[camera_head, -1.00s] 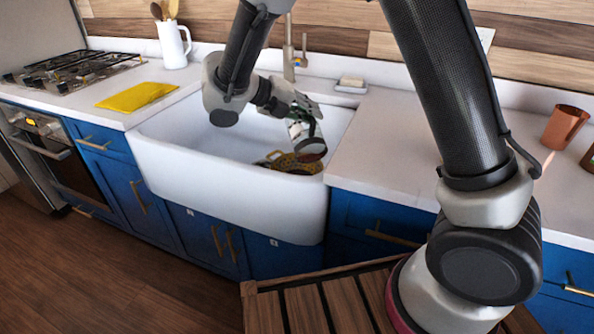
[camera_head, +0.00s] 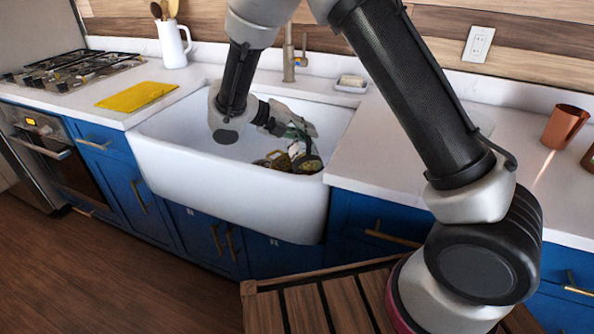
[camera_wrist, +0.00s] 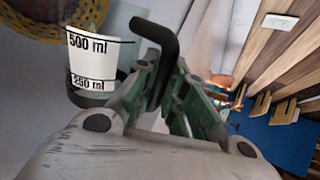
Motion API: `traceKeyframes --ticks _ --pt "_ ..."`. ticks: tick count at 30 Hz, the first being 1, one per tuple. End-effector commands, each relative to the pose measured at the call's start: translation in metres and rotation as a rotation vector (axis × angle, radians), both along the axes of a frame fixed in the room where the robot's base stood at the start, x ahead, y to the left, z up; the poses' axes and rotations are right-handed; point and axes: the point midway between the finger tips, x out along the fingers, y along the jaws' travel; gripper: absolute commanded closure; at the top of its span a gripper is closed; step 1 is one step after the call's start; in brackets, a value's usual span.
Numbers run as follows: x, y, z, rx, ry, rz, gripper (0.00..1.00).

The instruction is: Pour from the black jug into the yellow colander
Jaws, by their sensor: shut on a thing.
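The black jug (camera_wrist: 88,98) has a white label marked 500 ml and 250 ml and a black handle (camera_wrist: 160,45). My gripper (camera_wrist: 172,88) is shut on the handle. In the head view my gripper (camera_head: 296,132) is low inside the sink, with the jug (camera_head: 310,163) tilted below it. The yellow colander (camera_head: 279,160) is in the sink, just left of the jug and partly hidden by it. In the wrist view the colander (camera_wrist: 45,22) is at the upper left, beyond the jug's 500 ml end. I cannot tell whether anything is flowing out.
The white sink (camera_head: 215,172) has high walls around the jug and colander. A brass faucet (camera_head: 289,58) stands behind it, with a soap dish (camera_head: 351,84) to the right. A yellow board (camera_head: 137,95) lies left. A copper cup (camera_head: 565,127) stands far right.

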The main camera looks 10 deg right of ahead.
Motion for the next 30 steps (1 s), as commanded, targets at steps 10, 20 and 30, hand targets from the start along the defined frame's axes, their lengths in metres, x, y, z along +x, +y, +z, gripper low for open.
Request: traceKeyframes --ticks 10,20,30 --pt "0.009 0.0 -0.014 -0.002 0.045 -0.001 1.0" --pt "0.015 0.0 -0.01 -0.005 0.09 -0.001 1.0" --pt "0.021 0.001 -0.007 -0.007 0.137 -0.001 1.0"
